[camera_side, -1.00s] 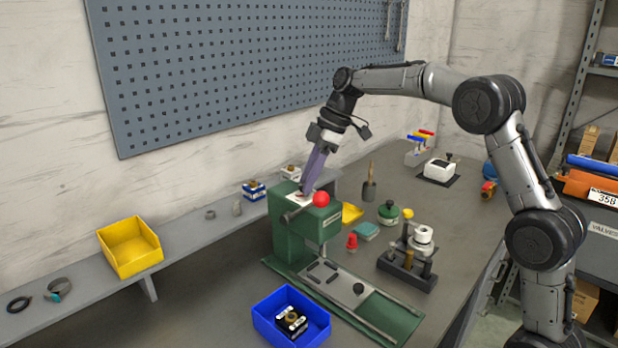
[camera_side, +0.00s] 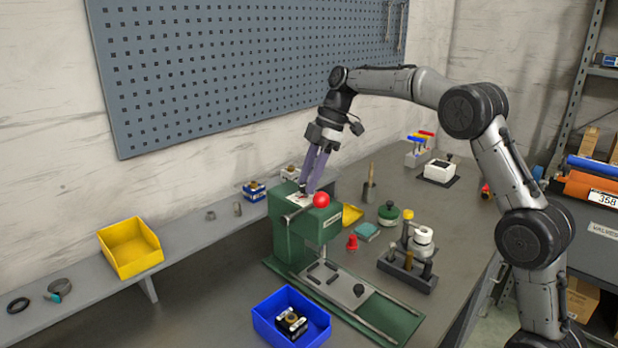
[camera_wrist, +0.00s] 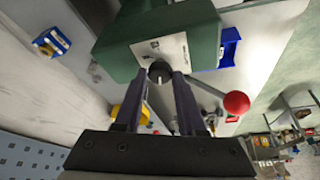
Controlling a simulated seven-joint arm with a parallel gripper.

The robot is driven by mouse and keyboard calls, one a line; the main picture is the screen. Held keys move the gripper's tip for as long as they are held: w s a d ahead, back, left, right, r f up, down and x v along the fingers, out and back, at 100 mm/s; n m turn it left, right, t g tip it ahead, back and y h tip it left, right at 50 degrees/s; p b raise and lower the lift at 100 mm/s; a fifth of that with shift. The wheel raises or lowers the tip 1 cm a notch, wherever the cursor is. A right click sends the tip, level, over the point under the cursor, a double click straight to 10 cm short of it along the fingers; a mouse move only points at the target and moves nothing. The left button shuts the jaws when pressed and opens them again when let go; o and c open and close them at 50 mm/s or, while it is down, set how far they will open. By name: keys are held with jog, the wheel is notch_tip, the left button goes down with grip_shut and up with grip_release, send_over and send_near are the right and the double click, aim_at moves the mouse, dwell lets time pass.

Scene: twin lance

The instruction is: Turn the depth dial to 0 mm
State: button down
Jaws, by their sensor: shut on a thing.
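The depth dial (camera_wrist: 159,71) is a small dark knob with a pale pointer line, on a white plate (camera_wrist: 166,49) on top of the green machine (camera_wrist: 205,10). The green machine (camera_side: 290,240) stands mid-table in the side view. My gripper (camera_wrist: 159,76) points down at the dial, its two purple fingers on either side of the knob and shut on it. In the side view my gripper (camera_side: 304,189) reaches the machine's top and its fingers hide the dial. The scale marks on the plate are too small to read.
A lever with a red ball (camera_side: 321,200) sticks out close to my fingers; the red ball (camera_wrist: 237,103) is right of them in the wrist view. A blue bin (camera_side: 262,318) stands in front of the machine. A yellow bin (camera_side: 150,262) sits on the left shelf.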

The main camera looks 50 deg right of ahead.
jog(key=c, duration=0.5)
grip_release()
jog(key=v, duration=1.4)
jog(key=shift+w+f, duration=0.1)
